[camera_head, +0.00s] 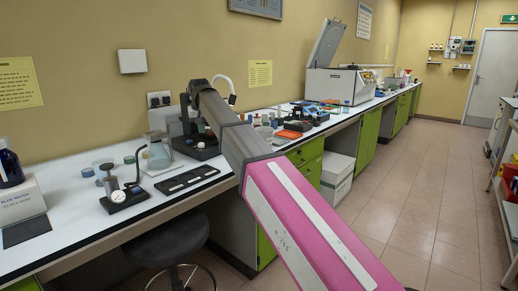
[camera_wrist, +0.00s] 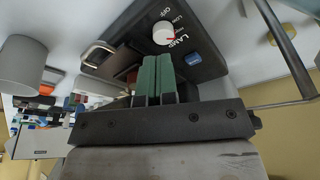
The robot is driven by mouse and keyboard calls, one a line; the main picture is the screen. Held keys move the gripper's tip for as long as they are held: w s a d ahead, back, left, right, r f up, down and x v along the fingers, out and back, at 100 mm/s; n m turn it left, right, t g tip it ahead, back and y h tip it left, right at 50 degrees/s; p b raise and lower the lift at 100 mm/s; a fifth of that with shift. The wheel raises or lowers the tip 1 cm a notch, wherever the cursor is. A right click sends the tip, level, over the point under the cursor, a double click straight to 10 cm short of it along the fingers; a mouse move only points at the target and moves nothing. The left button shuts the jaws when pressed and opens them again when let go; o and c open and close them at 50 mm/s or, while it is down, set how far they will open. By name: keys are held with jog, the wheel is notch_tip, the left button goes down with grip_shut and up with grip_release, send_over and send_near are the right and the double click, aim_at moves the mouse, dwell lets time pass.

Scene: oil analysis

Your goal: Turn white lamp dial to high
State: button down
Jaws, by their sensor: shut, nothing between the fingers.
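The white lamp dial (camera_wrist: 163,33) is in the wrist view, on a dark panel (camera_wrist: 215,40) marked LAMP, with OFF and LOW printed beside it. A red mark shows on the dial's lower right edge. No HIGH label is legible. My gripper (camera_wrist: 157,60) has green fingers pressed together, with nothing between them. Its tips are just below the dial in the picture; I cannot tell whether they touch it.
A blue button (camera_wrist: 193,59) is beside the dial, right of my fingers. A dark stool (camera_head: 168,240) stands before the bench.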

aim_at(201, 151)
jog(key=shift+s+d+x, duration=0.1)
jog(key=shift+s+x, duration=0.15)
jog(key=shift+x, duration=0.85)
jog(key=shift+s+d+x, duration=0.1)
jog(key=shift+s+x, duration=0.15)
jog(key=shift+x, duration=0.8)
jog(key=shift+s+d+x, duration=0.1)
jog(key=shift+s+x, duration=0.15)
jog(key=shift+x, duration=0.85)
jog(key=shift+f, duration=0.35)
jog(key=shift+s+d+f, duration=0.1)
jog(key=shift+f, duration=0.05)
jog(key=shift+s+a, duration=0.15)
jog(key=shift+a, duration=0.25)
jog(key=shift+s, duration=0.45)
jog(key=shift+w+r, duration=0.1)
jog(key=shift+r, duration=0.15)
jog(key=shift+w+d+r, duration=0.1)
jog(key=shift+r, duration=1.4)
jog(key=shift+w+d+r, duration=0.1)
jog(key=shift+r, duration=1.35)
